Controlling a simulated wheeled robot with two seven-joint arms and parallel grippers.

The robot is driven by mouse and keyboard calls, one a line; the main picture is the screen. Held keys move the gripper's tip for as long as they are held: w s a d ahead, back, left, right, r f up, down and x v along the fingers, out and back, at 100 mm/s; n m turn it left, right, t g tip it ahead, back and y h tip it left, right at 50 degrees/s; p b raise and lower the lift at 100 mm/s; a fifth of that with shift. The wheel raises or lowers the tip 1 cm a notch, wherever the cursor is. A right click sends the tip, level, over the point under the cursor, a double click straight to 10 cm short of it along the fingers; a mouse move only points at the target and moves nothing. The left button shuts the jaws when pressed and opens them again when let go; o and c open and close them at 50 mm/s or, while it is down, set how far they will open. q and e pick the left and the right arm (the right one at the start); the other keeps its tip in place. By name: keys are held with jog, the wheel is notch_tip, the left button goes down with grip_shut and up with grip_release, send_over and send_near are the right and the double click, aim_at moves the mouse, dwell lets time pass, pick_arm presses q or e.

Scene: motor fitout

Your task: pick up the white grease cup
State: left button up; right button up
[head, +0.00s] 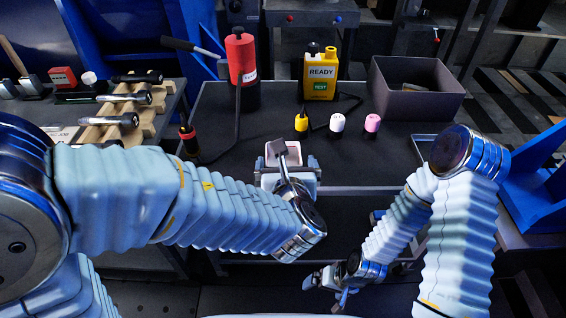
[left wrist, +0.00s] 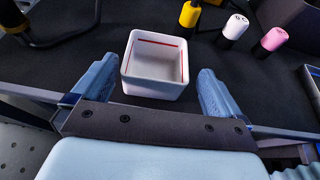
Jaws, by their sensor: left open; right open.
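The white grease cup (head: 291,153) is a small, square, open-topped cup standing upright near the front edge of the dark bench. In the left wrist view the cup (left wrist: 152,88) shows a red line around its inside wall. My left gripper (head: 288,170) is open at the cup. In the left wrist view its two blue-grey fingers (left wrist: 156,76) stand left and right of the cup's near part, with a gap on each side. Its height against the cup is hard to tell. My right gripper (head: 336,284) is open and empty, low in front of the bench.
Yellow (head: 301,123), white-capped (head: 337,123) and pink-capped (head: 372,123) bottles stand behind the cup to the right.

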pick_arm(q)
jog(key=x, duration=0.5)
jog(key=shift+w+a+f, duration=0.1)
jog(key=shift+a+f, duration=0.05)
jog(key=shift+a, duration=0.1)
jog(key=c, duration=0.8)
